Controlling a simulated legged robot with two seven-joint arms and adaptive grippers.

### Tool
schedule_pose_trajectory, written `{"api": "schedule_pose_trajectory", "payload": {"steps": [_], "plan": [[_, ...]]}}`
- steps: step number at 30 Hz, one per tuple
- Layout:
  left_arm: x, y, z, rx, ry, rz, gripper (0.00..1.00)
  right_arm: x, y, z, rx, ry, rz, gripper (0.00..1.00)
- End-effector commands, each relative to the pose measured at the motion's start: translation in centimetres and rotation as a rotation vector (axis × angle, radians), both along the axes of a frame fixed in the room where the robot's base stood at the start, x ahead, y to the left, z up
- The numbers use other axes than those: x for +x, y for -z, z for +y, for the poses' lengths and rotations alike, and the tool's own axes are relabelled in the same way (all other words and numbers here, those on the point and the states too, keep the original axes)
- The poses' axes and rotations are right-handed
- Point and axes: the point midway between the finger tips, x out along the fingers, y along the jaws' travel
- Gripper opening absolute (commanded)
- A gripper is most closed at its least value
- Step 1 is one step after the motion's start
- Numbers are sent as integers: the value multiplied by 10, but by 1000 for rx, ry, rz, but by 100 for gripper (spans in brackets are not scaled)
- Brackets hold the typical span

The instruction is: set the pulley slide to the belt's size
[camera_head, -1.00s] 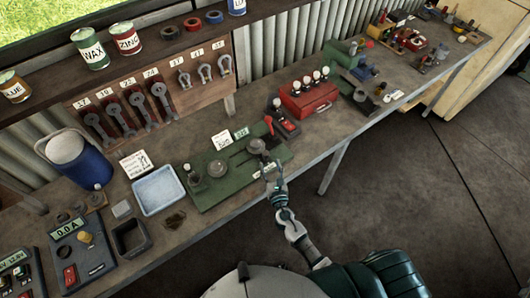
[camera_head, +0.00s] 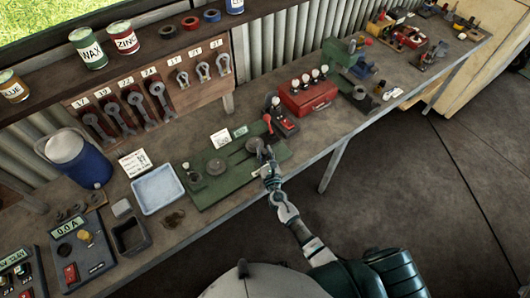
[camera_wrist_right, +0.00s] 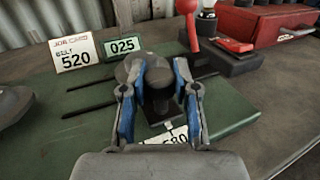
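The pulley slide is a green base plate (camera_head: 207,198) on the bench, with a round pulley (camera_head: 216,167) at its left and a second round part (camera_head: 254,145) at its right. The job card (camera_wrist_right: 76,54) reads belt 520, and a small green sign (camera_wrist_right: 122,45) beside it reads 025. My right gripper (camera_wrist_right: 160,75) has its fingers apart, one on each side of a dark upright knob (camera_wrist_right: 161,100); contact cannot be told. A white label (camera_wrist_right: 176,137), partly hidden, shows what looks like 580. The right gripper also shows in the head view (camera_head: 267,157). My left gripper is not in view.
A pale blue tray (camera_head: 158,207) and a blue bucket (camera_head: 88,172) stand left. Wrenches hang on a board behind.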

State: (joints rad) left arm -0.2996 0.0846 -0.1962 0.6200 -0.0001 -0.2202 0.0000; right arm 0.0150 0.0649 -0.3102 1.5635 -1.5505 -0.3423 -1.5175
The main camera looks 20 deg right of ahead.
Motion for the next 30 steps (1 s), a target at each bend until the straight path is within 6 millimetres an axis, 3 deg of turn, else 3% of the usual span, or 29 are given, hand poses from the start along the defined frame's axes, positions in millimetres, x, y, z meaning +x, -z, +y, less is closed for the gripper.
{"api": "schedule_pose_trajectory", "payload": {"steps": [5,12,19,20,23,30], "plan": [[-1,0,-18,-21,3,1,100,0,2,-3,-7,18,3,0],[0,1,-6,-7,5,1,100,-10,3,25,-6,12,5,0],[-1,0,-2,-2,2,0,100,-11,3,27,-7,11,5,0],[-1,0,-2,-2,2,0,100,-11,3,27,-7,11,5,31],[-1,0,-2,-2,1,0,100,-11,3,27,-6,11,5,55],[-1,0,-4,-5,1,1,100,-10,1,27,-6,11,3,55]]}}
